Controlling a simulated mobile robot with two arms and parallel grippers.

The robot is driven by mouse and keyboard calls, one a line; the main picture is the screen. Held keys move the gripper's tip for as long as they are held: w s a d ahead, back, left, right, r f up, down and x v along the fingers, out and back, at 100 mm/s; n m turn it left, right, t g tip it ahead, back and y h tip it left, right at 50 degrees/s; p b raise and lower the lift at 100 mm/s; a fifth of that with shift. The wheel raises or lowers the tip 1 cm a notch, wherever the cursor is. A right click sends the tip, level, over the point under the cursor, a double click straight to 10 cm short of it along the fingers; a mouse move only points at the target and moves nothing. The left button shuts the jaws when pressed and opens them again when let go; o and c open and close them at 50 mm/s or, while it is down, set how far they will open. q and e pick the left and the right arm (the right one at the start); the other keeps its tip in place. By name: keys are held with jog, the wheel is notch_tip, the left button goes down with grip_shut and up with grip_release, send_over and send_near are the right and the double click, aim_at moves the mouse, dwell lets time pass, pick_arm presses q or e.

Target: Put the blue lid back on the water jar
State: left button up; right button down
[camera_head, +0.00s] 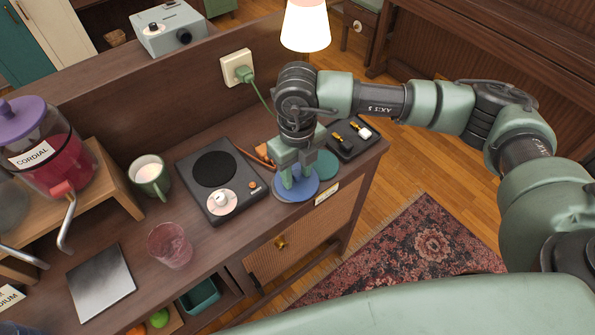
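The blue lid (296,192) lies flat near the right end of the wooden sideboard, close to its front edge. My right gripper (298,178) points down onto it, its two fingers apart over the lid's middle; the lid's centre is mostly hidden, so I cannot tell whether they grip it. A clear glass vessel (10,208) is cut off at the left edge and may be the water jar. Beside it, a jar labelled CORDIAL (58,160) holds red liquid and wears a purple lid. My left gripper is not in view.
A green disc (327,165) and a dark tray (352,138) lie beside the blue lid. A black hotplate-like device (212,168), green mug (150,176), pink glass (170,246) and grey slab (101,283) stand between it and the jars. A lamp (306,25) stands behind.

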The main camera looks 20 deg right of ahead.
aim_at(297, 173)
jog(key=shift+s+f, duration=0.3)
jog(key=shift+f, duration=0.25)
jog(key=shift+w+r+p, duration=0.25)
jog(key=shift+r+p, duration=0.25)
jog(key=shift+r, duration=0.25)
jog(key=shift+r+p, duration=0.85)
jog(key=shift+r, duration=1)
